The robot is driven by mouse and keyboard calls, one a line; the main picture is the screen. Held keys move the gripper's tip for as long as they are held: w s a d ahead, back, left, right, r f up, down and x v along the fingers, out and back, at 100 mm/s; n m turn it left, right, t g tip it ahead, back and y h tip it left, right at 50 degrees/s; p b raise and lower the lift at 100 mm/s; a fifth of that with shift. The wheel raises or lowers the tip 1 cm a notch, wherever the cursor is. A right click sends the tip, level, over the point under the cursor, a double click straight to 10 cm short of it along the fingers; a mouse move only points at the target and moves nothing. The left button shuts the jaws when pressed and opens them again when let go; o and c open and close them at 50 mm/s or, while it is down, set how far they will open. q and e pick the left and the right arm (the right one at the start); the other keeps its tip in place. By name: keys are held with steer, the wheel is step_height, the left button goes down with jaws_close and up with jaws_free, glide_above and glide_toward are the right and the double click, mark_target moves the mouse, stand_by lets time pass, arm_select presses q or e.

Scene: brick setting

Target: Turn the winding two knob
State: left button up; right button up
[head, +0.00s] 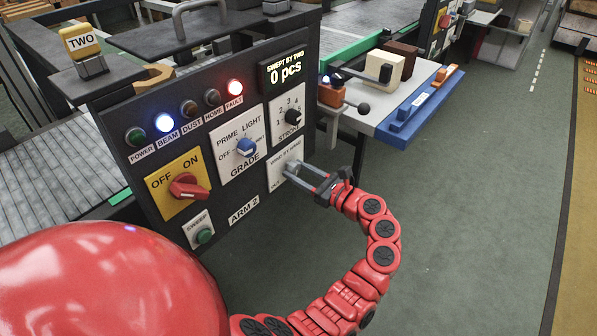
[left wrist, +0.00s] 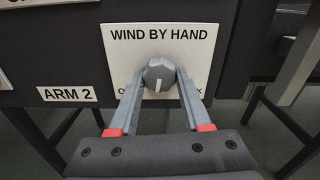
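The winding knob (left wrist: 158,75) is a grey faceted knob with a white pointer line aimed down. My left gripper (head: 296,171) reaches that plate from the right in the head view. In the left wrist view, its two grey fingers flank the knob, one tip at each side. I cannot tell whether the tips press on it or leave a slight gap. The fingers hide part of the lettering below the knob. My right gripper is not in view.
The same dark panel carries a red OFF/ON switch (head: 187,187), a blue GRADE knob (head: 246,147), a black STROKE knob (head: 293,116), a green button (head: 204,236), several lamps and a display (head: 285,68) reading 0 pcs. A side table (head: 388,118) stands right. Green floor is clear.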

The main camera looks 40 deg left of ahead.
arm_select(q)
jaws_close()
steer(key=shift+f+m+b, duration=0.25)
steer(key=shift+m+b, duration=0.35)
steer(key=shift+b, duration=0.45)
steer(key=shift+r+m+b, duration=0.1)
steer(key=shift+m+b, duration=0.25)
steer(key=shift+m, duration=0.45)
steer(key=m, duration=0.1)
steer(key=m+p, duration=0.1)
steer(key=m, duration=0.1)
steer(key=shift+s+r, duration=0.15)
steer(key=shift+r, duration=0.1)
steer(key=shift+m+p, duration=0.5)
steer(key=shift+m, duration=1)
